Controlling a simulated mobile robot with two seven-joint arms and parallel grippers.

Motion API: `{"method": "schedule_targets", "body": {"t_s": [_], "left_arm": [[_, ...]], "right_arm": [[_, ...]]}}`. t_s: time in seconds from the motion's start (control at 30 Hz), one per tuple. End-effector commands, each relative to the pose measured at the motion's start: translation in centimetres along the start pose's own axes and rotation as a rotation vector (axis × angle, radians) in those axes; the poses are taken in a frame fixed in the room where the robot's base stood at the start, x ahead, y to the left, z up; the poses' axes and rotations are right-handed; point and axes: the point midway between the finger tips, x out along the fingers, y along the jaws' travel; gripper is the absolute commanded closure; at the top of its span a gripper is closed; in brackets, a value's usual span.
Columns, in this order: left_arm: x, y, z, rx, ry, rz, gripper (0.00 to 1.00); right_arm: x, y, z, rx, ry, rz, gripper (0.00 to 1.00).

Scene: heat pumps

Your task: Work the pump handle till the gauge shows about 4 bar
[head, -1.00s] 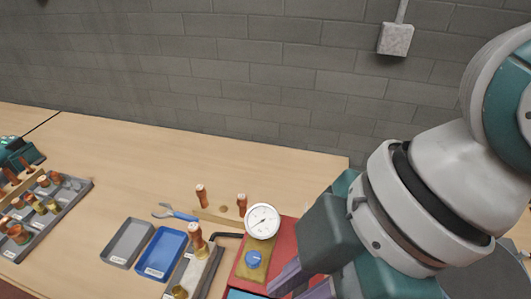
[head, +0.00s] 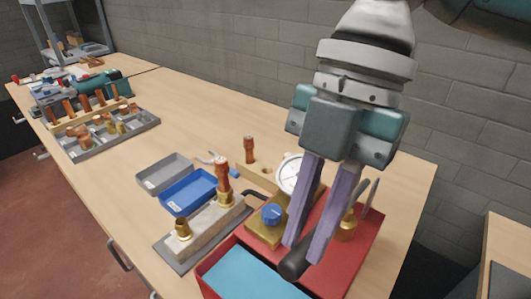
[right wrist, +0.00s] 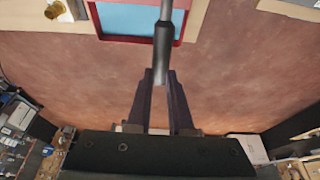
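The pump is a red base unit (head: 367,237) with a light blue tank (head: 250,272), a brass block with a blue knob (head: 271,214) and a white round gauge (head: 289,176). My right gripper partly hides the gauge, and its reading is too small to tell. The pump handle has a dark grip (head: 291,264), also in the right wrist view (right wrist: 162,45) with a grey shaft beyond it. My right gripper (head: 304,250) has its purple fingertips (right wrist: 160,78) close on both sides of the grip's end, with no clear gap. My left gripper is out of view.
A blue tray (head: 187,192) and a grey tray (head: 163,174) lie left of the pump. A copper-and-brass fitting stands on a grey block (head: 200,229). A rack of fittings (head: 108,141) sits farther left.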

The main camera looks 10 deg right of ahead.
Motion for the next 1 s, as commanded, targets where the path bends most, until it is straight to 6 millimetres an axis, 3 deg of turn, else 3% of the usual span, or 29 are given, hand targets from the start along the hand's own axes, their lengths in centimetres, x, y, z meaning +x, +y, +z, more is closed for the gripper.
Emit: {"method": "schedule_targets", "body": {"t_s": [0.07, 0.43, 1.0], "left_arm": [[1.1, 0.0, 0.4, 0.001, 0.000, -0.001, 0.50], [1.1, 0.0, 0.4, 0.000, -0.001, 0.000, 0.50], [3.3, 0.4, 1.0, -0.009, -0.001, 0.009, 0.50]], "right_arm": [[1.1, 0.0, 0.4, 0.000, -0.002, 0.001, 0.81], [1.0, 0.0, 0.4, 0.001, -0.002, 0.000, 0.81], [4.3, 0.0, 1.6, 0.002, -0.002, -0.001, 0.81]]}}
